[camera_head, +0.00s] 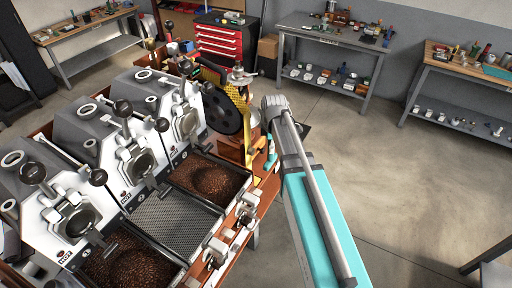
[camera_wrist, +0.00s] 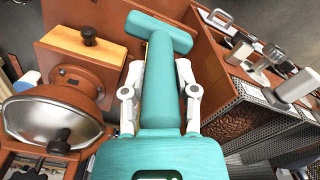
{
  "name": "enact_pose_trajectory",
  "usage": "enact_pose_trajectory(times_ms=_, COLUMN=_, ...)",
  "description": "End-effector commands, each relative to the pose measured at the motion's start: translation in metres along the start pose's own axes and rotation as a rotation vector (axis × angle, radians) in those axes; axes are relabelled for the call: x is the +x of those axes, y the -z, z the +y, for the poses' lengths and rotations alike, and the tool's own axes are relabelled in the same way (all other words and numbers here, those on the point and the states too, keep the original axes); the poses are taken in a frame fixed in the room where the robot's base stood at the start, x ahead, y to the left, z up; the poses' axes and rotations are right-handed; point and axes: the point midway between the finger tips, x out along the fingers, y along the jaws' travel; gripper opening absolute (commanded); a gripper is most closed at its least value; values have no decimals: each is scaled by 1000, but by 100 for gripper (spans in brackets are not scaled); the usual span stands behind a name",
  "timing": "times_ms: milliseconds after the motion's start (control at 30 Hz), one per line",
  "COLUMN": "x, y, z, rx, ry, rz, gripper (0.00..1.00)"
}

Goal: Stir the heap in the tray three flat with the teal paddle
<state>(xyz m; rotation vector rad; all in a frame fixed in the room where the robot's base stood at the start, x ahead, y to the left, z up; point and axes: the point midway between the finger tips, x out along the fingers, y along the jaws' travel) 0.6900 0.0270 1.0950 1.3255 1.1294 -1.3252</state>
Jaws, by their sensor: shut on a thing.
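My gripper (camera_wrist: 160,92) is shut on the teal paddle (camera_wrist: 162,65), a T-shaped piece whose crossbar points away from the hand in the wrist view. In the head view my gripper (camera_head: 274,108) is right of the roasters, beyond the far tray; the paddle cannot be made out clearly there. The far tray (camera_head: 222,203) holds a dark brown heap of beans (camera_head: 213,180), mounded in the middle. It seems to be tray three; no number is readable. Part of the beans (camera_wrist: 233,120) shows right of the gripper in the wrist view. The paddle is apart from the heap.
The middle tray (camera_head: 175,222) is bare mesh; the near tray (camera_head: 165,262) holds another heap (camera_head: 130,265). A black wheel (camera_head: 222,108) stands behind the far tray. A brown box with a knob (camera_wrist: 85,48) and a metal bowl (camera_wrist: 50,118) are left of my gripper. Open floor lies right.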

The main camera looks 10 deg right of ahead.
Motion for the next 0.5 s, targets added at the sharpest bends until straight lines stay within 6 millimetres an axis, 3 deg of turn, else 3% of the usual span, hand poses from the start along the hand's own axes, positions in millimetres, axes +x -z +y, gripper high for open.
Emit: enact_pose_trajectory(times_ms=500, x=55, y=0, z=0, rx=0, ry=0, rz=0, gripper=0)
